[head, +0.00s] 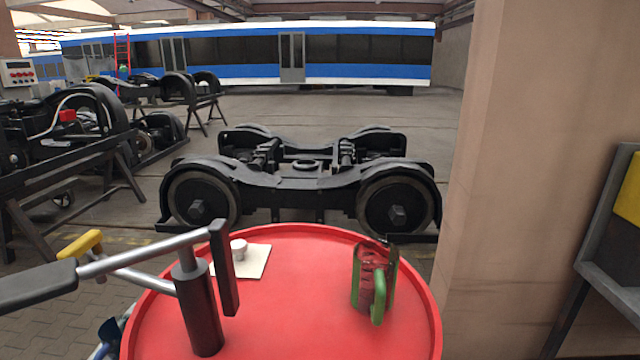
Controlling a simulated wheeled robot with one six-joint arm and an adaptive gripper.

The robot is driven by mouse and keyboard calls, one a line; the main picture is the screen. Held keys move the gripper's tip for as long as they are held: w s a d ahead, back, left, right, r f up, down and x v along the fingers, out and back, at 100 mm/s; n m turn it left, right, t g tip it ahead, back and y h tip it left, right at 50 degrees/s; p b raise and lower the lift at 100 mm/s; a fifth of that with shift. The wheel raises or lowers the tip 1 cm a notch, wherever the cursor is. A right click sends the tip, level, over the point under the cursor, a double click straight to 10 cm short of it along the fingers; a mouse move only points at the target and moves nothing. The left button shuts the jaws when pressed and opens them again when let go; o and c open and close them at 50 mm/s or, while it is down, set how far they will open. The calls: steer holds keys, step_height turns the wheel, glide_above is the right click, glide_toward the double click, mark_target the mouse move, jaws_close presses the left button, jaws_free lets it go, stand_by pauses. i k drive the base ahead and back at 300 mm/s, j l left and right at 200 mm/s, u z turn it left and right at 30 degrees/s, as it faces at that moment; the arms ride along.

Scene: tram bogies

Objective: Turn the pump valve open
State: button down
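A hand pump stands at the left of a round red drum top (290,290). It has a dark upright cylinder (198,315), a dark upright bar (224,268) and a grey rod ending in a black grip (38,286) at the left edge. A second grey pipe (135,280) runs out to the left behind the rod. A yellow part (80,244) sits near this pipe's outer end and looks like a valve handle. The black grip and grey rod partly cover that area, so its exact setting cannot be told. My gripper is not in view.
A red-and-green mug-like object (370,280) and a pale sheet with a small round item (240,250) are on the drum top. A bogie (300,180) stands behind. A pillar (530,180) closes the right side. Stands with parts (60,150) line the left.

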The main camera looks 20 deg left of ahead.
mark_target(91, 239)
steer(key=u, duration=1.5)
